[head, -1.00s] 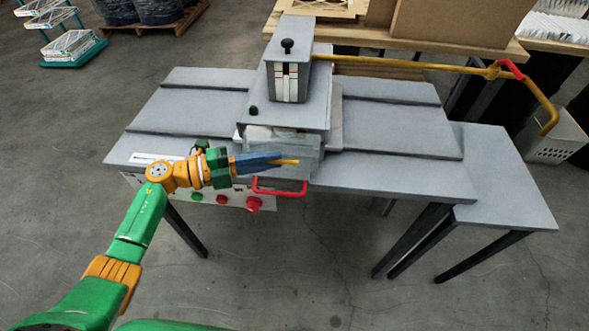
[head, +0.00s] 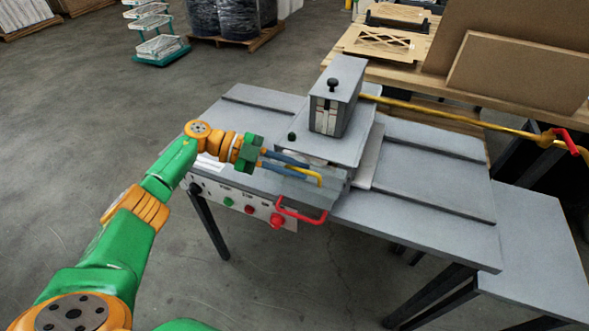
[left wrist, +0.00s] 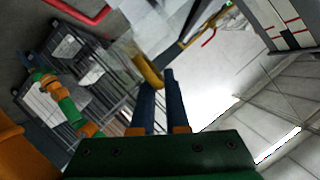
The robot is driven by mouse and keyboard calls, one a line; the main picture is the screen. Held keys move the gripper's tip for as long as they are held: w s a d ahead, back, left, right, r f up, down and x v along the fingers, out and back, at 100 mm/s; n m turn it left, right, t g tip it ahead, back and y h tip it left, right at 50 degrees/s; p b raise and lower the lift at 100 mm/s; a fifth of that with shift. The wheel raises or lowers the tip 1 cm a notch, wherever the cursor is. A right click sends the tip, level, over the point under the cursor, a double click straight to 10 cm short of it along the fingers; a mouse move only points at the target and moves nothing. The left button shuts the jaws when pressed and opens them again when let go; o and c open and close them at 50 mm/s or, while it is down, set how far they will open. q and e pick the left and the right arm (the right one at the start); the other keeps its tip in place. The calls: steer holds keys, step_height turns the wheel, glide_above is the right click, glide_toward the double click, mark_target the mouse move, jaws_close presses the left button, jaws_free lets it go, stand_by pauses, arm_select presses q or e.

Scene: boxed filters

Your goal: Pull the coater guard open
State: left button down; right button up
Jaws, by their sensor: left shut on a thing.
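The coater, a grey machine, stands on a grey table. Its guard (head: 327,193), a pale grey panel, is on the front side below the housing. A yellow handle (head: 316,178) shows at the guard; it also shows in the left wrist view (left wrist: 148,68). My left gripper (head: 303,170) reaches in from the left, its two blue fingers shut on the yellow handle. The fingertips partly hide the handle and guard. In the left wrist view a small green and orange arm of mine shows at the left; its gripper (left wrist: 27,66) is too small to read.
A red handle (head: 301,215) sticks out just below the guard. A front panel with coloured buttons (head: 249,208) is beside it. A yellow pipe (head: 450,116) runs right from the housing. Table wings (head: 420,190) are clear. Boards and trays fill the wooden bench behind.

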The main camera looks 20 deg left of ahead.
arm_select(q)
steer(key=shift+r, duration=0.1)
stand_by(0.5)
steer(key=c, duration=1.2)
jaws_free()
steer(key=shift+w, duration=0.1)
steer(key=shift+a+b, duration=0.3)
steer(key=b+v, duration=0.3)
steer(key=v, duration=0.3)
steer(key=shift+a+b, duration=0.1)
steer(key=shift+b, duration=0.2)
steer(key=shift+a, duration=0.2)
steer(key=shift+d+r, duration=0.1)
steer(key=shift+r, duration=0.05)
